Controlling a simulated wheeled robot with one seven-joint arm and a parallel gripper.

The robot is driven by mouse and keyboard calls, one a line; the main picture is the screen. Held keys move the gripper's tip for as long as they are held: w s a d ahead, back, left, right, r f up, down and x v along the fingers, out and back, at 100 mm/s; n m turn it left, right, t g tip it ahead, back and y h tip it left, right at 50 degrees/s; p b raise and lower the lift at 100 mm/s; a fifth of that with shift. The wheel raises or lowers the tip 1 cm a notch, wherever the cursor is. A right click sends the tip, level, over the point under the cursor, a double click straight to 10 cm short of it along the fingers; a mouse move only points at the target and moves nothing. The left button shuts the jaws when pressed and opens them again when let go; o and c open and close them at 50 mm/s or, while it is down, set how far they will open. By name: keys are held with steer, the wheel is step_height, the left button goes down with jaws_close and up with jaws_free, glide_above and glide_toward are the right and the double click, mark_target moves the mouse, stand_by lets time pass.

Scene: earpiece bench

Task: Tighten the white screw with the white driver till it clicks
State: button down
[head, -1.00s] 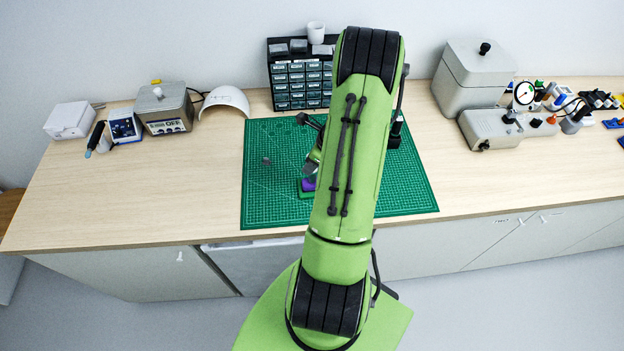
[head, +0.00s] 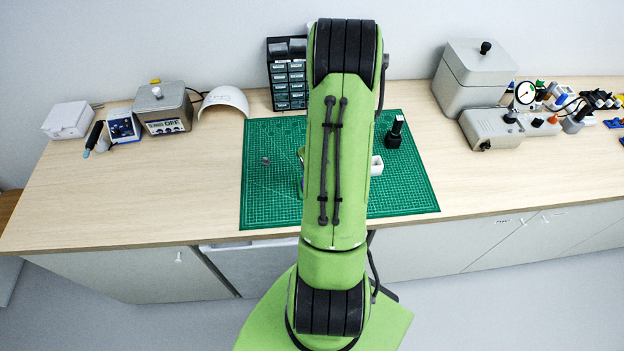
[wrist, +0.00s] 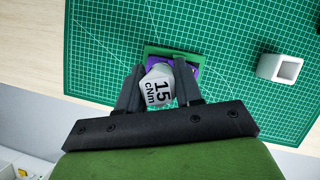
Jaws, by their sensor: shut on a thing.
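In the wrist view my gripper (wrist: 160,85) is shut on the white driver (wrist: 157,88), whose end is marked "15 cNm". Just past the driver is a purple piece on a green holder (wrist: 160,50), resting on the green cutting mat (wrist: 232,30). The driver covers part of the purple piece. The white screw and the driver's tip are hidden, so I cannot tell whether they touch. In the head view my arm hides the gripper and driver and nearly all of the holder.
A white square cup (head: 377,165) stands on the mat, right of my arm. A black stand (head: 394,133) is behind it. A small grey piece (head: 266,161) lies on the left of the mat. Black drawers (head: 288,75) stand behind. Bare bench (head: 190,185) is free at left.

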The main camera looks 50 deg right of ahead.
steer(key=shift+r, duration=0.15)
steer(key=shift+r+p, duration=0.45)
steer(key=shift+r, duration=0.05)
steer(key=shift+n+y, duration=0.3)
steer(key=shift+n, duration=0.6)
steer(key=n+y, duration=0.1)
steer(key=n, duration=0.3)
steer(key=shift+y, duration=0.4)
steer(key=n+y, duration=0.1)
steer(key=n, duration=0.2)
steer(key=n+y+p, duration=0.1)
steer(key=n, duration=0.3)
steer(key=shift+w+d+g, duration=0.1)
steer(key=shift+w+g, duration=0.05)
steer(key=shift+g, duration=0.15)
steer(key=shift+n+g+y, duration=0.3)
steer(key=shift+n+y, duration=0.2)
steer(key=shift+n, duration=0.6)
